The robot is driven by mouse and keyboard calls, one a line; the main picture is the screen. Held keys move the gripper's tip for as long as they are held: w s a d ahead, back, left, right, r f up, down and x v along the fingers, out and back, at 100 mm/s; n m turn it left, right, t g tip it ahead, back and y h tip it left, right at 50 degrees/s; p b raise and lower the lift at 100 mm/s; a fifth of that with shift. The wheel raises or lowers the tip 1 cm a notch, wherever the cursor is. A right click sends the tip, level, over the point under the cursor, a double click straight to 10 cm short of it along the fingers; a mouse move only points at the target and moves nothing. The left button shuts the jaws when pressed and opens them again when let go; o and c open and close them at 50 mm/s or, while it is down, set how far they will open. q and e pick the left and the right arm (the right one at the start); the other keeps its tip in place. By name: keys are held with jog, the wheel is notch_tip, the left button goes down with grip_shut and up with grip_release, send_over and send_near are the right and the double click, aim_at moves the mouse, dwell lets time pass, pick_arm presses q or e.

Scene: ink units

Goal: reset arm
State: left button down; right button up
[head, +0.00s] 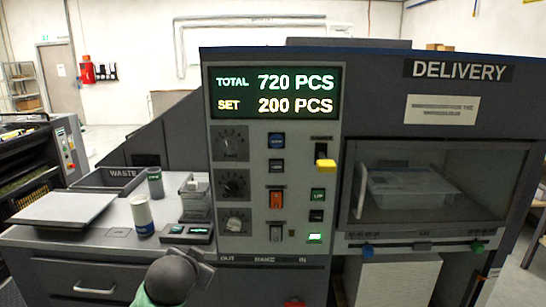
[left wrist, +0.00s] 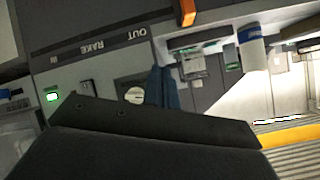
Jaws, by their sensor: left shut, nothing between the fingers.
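My left gripper (head: 203,268) shows at the bottom of the head view, in front of the panel's lower edge and the counter front. It is shut and empty, and apart from the cups and the control knobs. My dark wrist and a green part of my arm are below it. In the left wrist view the dark gripper body fills the lower part, and the panel appears upside down behind it. My right arm and gripper are not in view.
The control panel (head: 262,125) shows a display (head: 275,93) reading 720 and 200 PCS. A white cup (head: 142,218) and a dark cup (head: 155,182) stand on the left counter beside a flat tray (head: 60,207). A delivery window (head: 430,185) is at right.

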pick_arm(q)
jog(key=s+d+f+n+g, duration=0.1)
jog(key=s+f+g, duration=0.2)
jog(key=s+f, duration=0.8)
jog(key=s+d+f+n+g+h, duration=0.1)
jog(key=s+d+f+g, duration=0.1)
jog(key=s+f, duration=0.8)
jog(key=s+d+f+n+g+h, duration=0.1)
jog(key=s+f+g, duration=0.3)
jog(key=s+f, duration=0.7)
jog(key=s+d+p, duration=0.1)
jog(key=s, duration=0.2)
jog(key=shift+f, duration=0.3)
jog(key=c, duration=2.2)
grip_release()
